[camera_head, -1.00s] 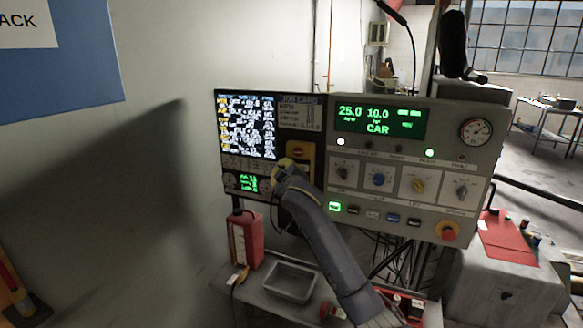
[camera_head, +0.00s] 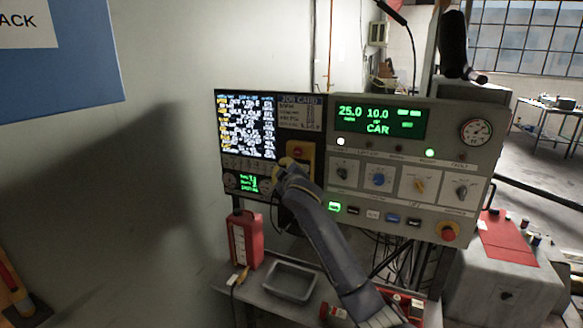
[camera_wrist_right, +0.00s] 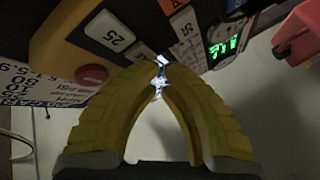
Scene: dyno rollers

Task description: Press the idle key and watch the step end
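My right gripper (camera_head: 283,163) reaches the lower middle of the console, in front of the keys beside the yellow box. In the right wrist view its yellow fingers (camera_wrist_right: 158,84) meet at the tips, with a small bright metal part showing there; I cannot tell whether it is held or behind them. A white key marked 25 (camera_wrist_right: 108,30) and other pale keys (camera_wrist_right: 184,22) lie just beyond the tips. I cannot read which is the idle key, and contact is unclear. The small green readout (camera_head: 248,183) is left of the gripper. My left gripper is not in view.
The job-card screen (camera_head: 246,125) is left of a yellow box with a red button (camera_head: 298,152). The control panel (camera_head: 350,150) has a green CAR display (camera_head: 379,121), knobs and a red stop button (camera_head: 448,233).

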